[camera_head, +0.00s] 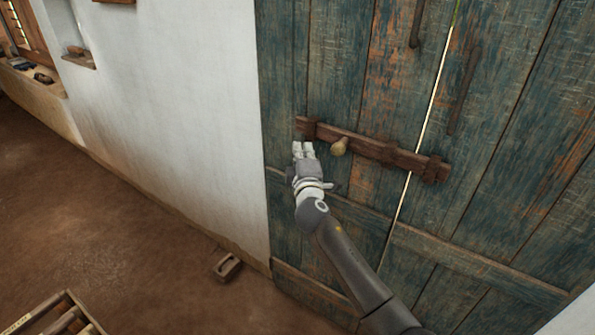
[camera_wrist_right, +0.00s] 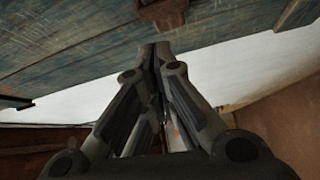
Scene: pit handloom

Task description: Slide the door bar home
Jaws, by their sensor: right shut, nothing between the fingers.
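The brown wooden door bar (camera_head: 372,148) lies across the weathered blue-green double door (camera_head: 340,60). It spans the bright gap between the two leaves, and its right end sits at the right-hand bracket (camera_head: 435,168). A pale round knob (camera_head: 339,146) sticks out from the bar near its left bracket (camera_head: 308,127). My right gripper (camera_head: 303,150) is shut and empty, just left of the knob and below the left bracket, apart from the knob. In the right wrist view its closed fingers (camera_wrist_right: 155,52) point at the door planks, below a brown wooden piece (camera_wrist_right: 163,12). My left gripper is out of view.
A white wall (camera_head: 180,100) stands left of the door. A small wooden block (camera_head: 227,267) lies on the brown earth floor near the wall's foot. A wooden tray (camera_head: 62,308) with rods is at the bottom left. Dark vertical handles (camera_head: 463,90) hang above the bar.

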